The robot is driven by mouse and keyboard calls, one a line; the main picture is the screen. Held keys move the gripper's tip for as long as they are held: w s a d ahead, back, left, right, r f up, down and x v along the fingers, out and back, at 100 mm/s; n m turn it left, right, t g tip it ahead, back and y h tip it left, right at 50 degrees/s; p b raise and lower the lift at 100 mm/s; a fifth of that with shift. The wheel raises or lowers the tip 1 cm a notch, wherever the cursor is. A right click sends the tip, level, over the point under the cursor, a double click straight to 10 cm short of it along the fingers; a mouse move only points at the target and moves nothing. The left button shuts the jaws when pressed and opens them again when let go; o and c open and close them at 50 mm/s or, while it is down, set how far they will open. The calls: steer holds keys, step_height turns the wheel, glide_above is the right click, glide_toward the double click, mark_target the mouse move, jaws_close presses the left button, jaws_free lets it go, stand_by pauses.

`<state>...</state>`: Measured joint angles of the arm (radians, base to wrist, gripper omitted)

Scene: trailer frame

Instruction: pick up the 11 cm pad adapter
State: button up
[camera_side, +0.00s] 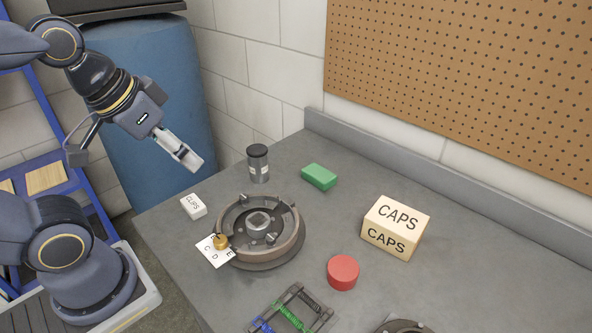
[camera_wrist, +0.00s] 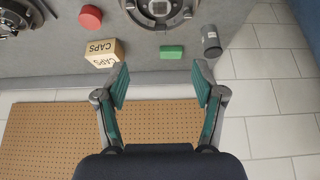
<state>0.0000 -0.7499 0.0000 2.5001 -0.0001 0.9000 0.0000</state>
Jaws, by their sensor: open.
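No part is legibly marked as the 11 cm pad adapter, so I cannot tell for certain which one it is. A dark grey cylinder (camera_side: 258,165) with a pale label stands upright at the back of the bench; it also shows in the wrist view (camera_wrist: 211,42). A round metal fixture (camera_side: 299,238) stands in front of it, with a squarish metal piece (camera_side: 258,222) at its centre. My gripper (camera_side: 192,162) is above the bench's left edge, apart from everything. In the wrist view its fingers (camera_wrist: 160,80) are spread and empty.
Near the fixture are a CLIPS box (camera_side: 193,206), a lettered card (camera_side: 210,252) with a brass piece (camera_side: 221,241), a green block (camera_side: 319,177), a red disc (camera_side: 342,272) and a CAPS box (camera_side: 395,228). A spring rack (camera_side: 290,312) lies in front. A pegboard (camera_side: 460,80) hangs behind.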

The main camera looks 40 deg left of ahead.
steer(key=o, duration=0.4)
steer(key=shift+c, duration=0.2)
